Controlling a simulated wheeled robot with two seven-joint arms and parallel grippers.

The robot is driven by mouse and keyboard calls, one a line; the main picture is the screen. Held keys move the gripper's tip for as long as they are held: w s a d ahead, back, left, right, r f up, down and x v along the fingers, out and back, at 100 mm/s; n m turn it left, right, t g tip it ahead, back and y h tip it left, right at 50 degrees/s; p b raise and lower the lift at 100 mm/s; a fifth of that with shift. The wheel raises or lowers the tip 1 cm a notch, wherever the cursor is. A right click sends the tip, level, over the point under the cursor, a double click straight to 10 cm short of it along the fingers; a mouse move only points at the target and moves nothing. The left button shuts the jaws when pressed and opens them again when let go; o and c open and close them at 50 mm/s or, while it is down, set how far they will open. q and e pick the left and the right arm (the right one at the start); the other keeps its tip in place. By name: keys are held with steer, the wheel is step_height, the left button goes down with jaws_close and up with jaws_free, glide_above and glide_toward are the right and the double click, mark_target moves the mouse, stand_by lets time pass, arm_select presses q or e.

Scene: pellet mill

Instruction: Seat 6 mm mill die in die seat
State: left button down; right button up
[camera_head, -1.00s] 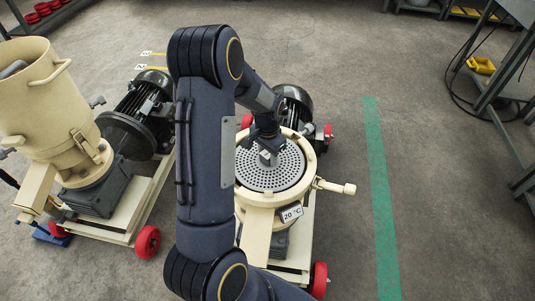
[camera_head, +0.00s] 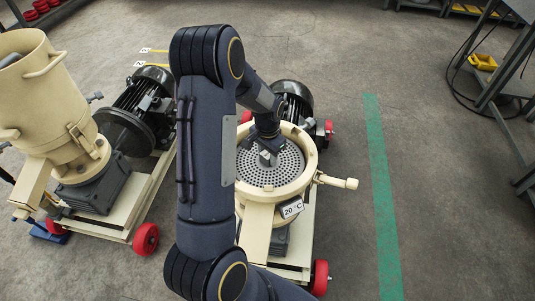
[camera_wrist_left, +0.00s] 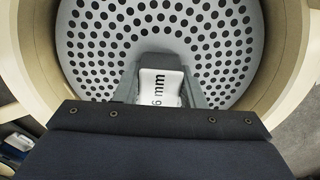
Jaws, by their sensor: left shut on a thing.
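The 6 mm mill die (camera_head: 285,168) is a grey perforated disc. It lies inside the cream ring of the die seat (camera_head: 311,160) on the right-hand mill. It also shows in the left wrist view (camera_wrist_left: 220,45), with a white tag reading "6 mm" (camera_wrist_left: 160,88) on its raised middle. My left gripper (camera_head: 266,158) reaches down from above and is shut on the die at its middle. In the wrist view the cream wall surrounds the disc. I cannot tell whether the disc rests fully on the seat. My right gripper is not in view.
A "20 °C" display (camera_head: 291,208) and a side handle (camera_head: 338,181) are on the right mill. A second mill with a cream hopper (camera_head: 40,95) and black motor (camera_head: 150,98) stands at left. A green floor line (camera_head: 382,200) runs along clear floor at right.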

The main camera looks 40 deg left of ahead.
arm_select(q)
steer(key=shift+w, duration=0.1)
stand_by(0.5)
steer(key=c, duration=0.9)
jaws_free()
steer(key=shift+o, duration=0.9)
steer(key=shift+s+f, duration=0.2)
steer(key=o, duration=0.4)
steer(key=shift+o, duration=0.2)
steer(key=shift+w+r, duration=0.1)
steer(key=shift+r, duration=0.1)
steer(key=shift+r+p, duration=3.1)
steer(key=shift+r, duration=1.3)
